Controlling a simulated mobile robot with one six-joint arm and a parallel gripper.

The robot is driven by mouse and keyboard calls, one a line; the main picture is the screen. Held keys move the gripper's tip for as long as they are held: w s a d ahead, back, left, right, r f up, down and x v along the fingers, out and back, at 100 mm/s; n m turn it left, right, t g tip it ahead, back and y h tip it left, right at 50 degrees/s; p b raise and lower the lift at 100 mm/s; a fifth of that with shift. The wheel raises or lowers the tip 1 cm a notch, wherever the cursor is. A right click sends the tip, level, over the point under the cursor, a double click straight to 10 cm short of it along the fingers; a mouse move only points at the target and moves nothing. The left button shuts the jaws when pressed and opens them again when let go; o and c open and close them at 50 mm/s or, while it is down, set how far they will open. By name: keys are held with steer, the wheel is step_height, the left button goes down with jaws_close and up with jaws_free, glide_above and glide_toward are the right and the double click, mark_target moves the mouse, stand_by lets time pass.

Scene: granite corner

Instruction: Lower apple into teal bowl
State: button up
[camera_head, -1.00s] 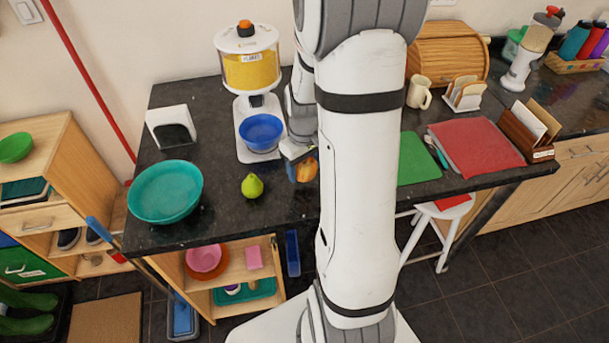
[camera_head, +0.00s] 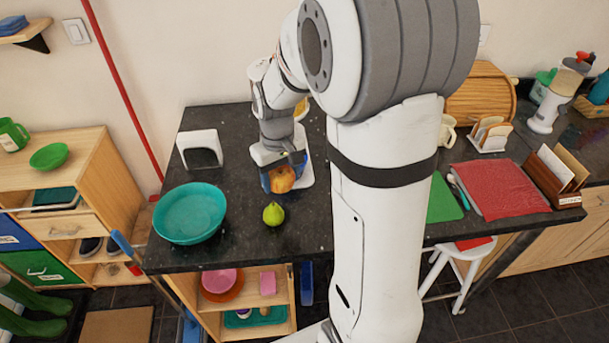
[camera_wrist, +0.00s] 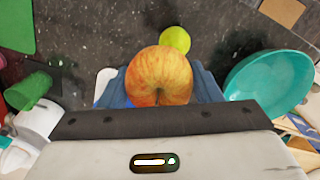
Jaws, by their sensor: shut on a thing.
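The apple (camera_head: 281,179) is red and yellow and sits between the jaws of my gripper (camera_head: 283,172), which is shut on it. In the wrist view the apple (camera_wrist: 160,76) fills the middle, in front of blue finger pads. The teal bowl (camera_head: 190,212) stands on the dark counter to the left of my gripper in the head view. In the wrist view the bowl (camera_wrist: 268,80) is at the right, apart from the apple, and the part of its inside in view looks empty. The apple's height above the counter is hard to tell.
A white holder (camera_head: 199,150) stands behind the bowl. The dispenser behind my gripper is mostly hidden by my arm. A green mat (camera_head: 443,200) lies to the right.

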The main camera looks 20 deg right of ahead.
steer(key=w+a+f, duration=0.1)
steer(key=w+a, duration=0.3)
steer(key=a, duration=0.9)
steer(key=w+a+f, duration=0.1)
steer(key=w+a, duration=0.3)
steer(key=a, duration=0.9)
steer(key=shift+w+a+p, duration=0.2)
steer(key=shift+w+p, duration=0.05)
steer(key=shift+p, duration=0.1)
steer(key=shift+f, duration=0.1)
steer(key=shift+f, duration=0.1)
steer(key=shift+f+b, duration=1.95)
steer(key=shift+f, duration=0.75)
steer(key=shift+f, duration=0.1)
steer(key=o, duration=1.1)
